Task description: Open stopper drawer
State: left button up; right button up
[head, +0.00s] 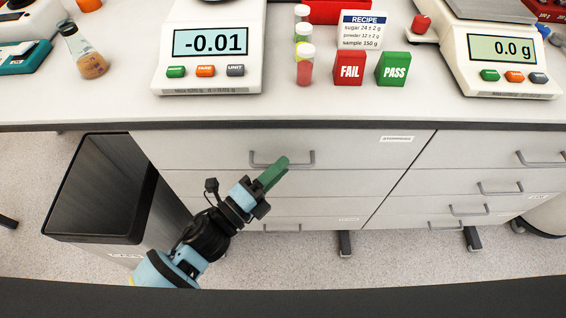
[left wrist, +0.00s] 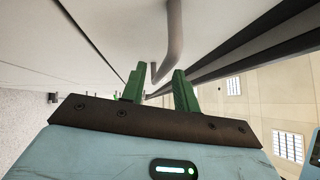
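The stopper drawer (head: 220,148) is the wide top drawer under the bench, with a small label at its upper right that seems to read "STOPPERS". Its front looks flush and shut. Its grey bar handle (head: 310,160) is in the middle of the front. My left gripper (head: 276,171) has its green fingertips at the handle in the head view and overlaps part of it. In the left wrist view the green fingers (left wrist: 158,90) are apart, and the handle (left wrist: 174,35) shows between and beyond them. Contact cannot be told. My right gripper is not in view.
An open grey bin (head: 100,190) stands left of the drawers, close to my left arm. More drawers with handles are below and to the right. On the bench are two scales (head: 210,45), sample vials (head: 304,65), a RECIPE card (head: 361,30), and FAIL (head: 349,69) and PASS (head: 392,69) blocks.

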pick_arm(q)
jog(key=shift+x, duration=0.9)
grip_shut()
